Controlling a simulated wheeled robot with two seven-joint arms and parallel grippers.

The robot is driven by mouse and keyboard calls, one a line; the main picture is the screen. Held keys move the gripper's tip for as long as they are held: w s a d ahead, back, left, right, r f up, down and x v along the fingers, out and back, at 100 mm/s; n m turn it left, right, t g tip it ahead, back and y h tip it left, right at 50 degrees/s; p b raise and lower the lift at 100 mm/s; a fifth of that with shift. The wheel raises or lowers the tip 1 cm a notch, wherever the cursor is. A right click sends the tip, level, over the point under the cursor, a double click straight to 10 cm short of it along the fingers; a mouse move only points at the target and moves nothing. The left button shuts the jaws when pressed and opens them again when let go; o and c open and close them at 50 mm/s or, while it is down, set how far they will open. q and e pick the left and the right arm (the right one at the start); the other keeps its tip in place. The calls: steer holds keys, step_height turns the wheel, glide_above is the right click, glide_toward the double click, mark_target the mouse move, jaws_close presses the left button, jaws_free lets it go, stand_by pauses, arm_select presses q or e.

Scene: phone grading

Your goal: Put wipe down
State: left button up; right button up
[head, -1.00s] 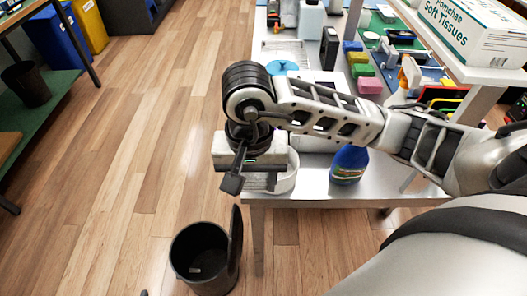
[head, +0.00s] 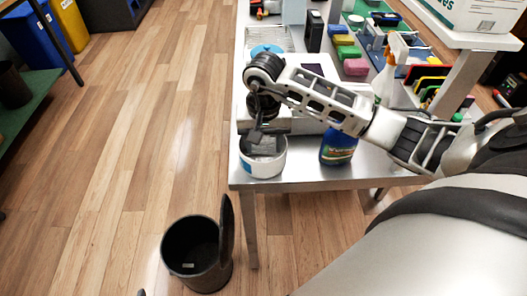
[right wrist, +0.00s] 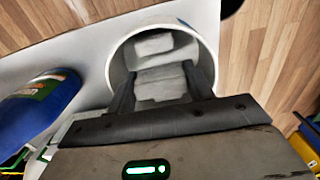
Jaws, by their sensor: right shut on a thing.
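A white round tub (head: 264,171) stands at the near left corner of the metal table. My right gripper (head: 263,143) points down over its mouth. In the right wrist view the gripper (right wrist: 160,80) has its fingers at the tub's mouth (right wrist: 117,68), shut on a pale grey-white wipe (right wrist: 160,84). Another pale piece (right wrist: 153,45) shows deeper in the tub. I cannot tell whether the held wipe touches what lies inside. My left gripper is not in view.
A blue bottle (head: 338,146) stands right of the tub, and a spray bottle (head: 386,78) stands farther back. A black bin (head: 196,250) is on the floor by the table's near left corner. Coloured blocks (head: 350,52) lie at the back.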

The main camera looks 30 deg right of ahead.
step_height(320, 180, down, 2)
steer(key=shift+s+a+f+b, duration=0.1)
steer(key=shift+b, duration=0.2)
steer(key=shift+f, duration=0.25)
steer(key=o, duration=0.6)
